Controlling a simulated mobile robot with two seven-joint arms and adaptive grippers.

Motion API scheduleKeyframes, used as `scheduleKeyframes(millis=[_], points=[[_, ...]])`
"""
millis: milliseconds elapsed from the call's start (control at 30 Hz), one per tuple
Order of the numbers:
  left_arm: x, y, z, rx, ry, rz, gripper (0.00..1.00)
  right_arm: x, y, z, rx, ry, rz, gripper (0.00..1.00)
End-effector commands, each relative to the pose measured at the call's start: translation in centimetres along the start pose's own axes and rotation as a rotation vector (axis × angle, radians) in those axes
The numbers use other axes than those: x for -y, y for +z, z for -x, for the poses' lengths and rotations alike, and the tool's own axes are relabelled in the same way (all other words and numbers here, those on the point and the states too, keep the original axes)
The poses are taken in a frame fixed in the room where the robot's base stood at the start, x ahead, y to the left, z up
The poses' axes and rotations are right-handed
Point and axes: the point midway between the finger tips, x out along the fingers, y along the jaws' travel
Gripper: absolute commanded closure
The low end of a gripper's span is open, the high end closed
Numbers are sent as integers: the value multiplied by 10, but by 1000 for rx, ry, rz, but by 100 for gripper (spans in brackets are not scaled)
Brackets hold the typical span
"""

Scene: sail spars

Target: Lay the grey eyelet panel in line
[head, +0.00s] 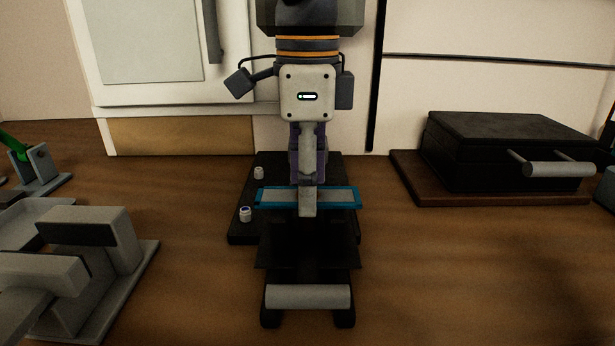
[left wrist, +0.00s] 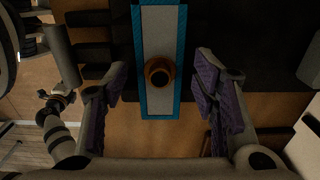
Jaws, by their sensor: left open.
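The grey eyelet panel (head: 280,197) is a narrow pale strip with a blue border, lying crosswise over a black board (head: 240,235) in the head view. It also shows in the left wrist view (left wrist: 160,30), where a brown ring with a dark centre (left wrist: 160,72) sits on it. My left gripper (head: 307,200) points down over the panel's middle and hides part of it. In the left wrist view my left gripper (left wrist: 160,105) is open, its purple-padded fingers on either side of the panel, with gaps between. I cannot tell the gripper's height above the panel. My right gripper is not in view.
A black piece with a grey bar handle (head: 308,297) lies in front. A black case (head: 510,150) rests at the right on a brown base. Grey blocks (head: 100,240) stand left. Bare wood (head: 460,270) is free front right.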

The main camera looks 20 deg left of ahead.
Motion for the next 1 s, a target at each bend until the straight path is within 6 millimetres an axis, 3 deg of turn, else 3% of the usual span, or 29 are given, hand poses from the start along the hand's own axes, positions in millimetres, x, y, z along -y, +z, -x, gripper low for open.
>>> scheduleKeyframes(millis=[267, 733, 1000], points=[[0, 0, 2, -1, -1, 0, 46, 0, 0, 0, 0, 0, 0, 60], [0, 0, 61, -1, -2, 0, 46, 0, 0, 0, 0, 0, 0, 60], [0, 0, 70, 0, 0, 0, 46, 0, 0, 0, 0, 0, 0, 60]])
